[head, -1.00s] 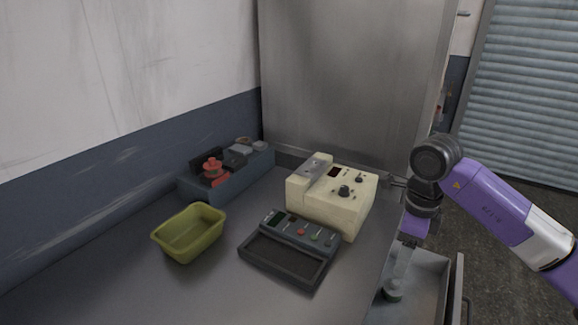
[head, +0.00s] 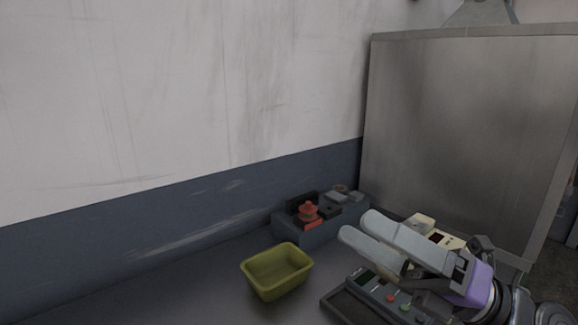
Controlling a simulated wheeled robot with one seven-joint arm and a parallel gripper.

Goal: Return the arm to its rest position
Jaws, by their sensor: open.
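My gripper (head: 362,235) is at the lower right of the head view, above the bench and pointing left. Its two pale fingers are apart with nothing between them. It hangs in front of the dark scale-like device (head: 350,299) and the cream box device (head: 422,221), hiding much of both. The purple wrist part and dark joints of my arm show behind the fingers at the lower right edge.
A yellow-green tub (head: 278,287), empty, stands on the grey bench (head: 190,300) left of my gripper. A blue-grey bin (head: 290,229) with red and dark parts stands behind it by the wall. A tall metal panel (head: 460,130) rises at the right.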

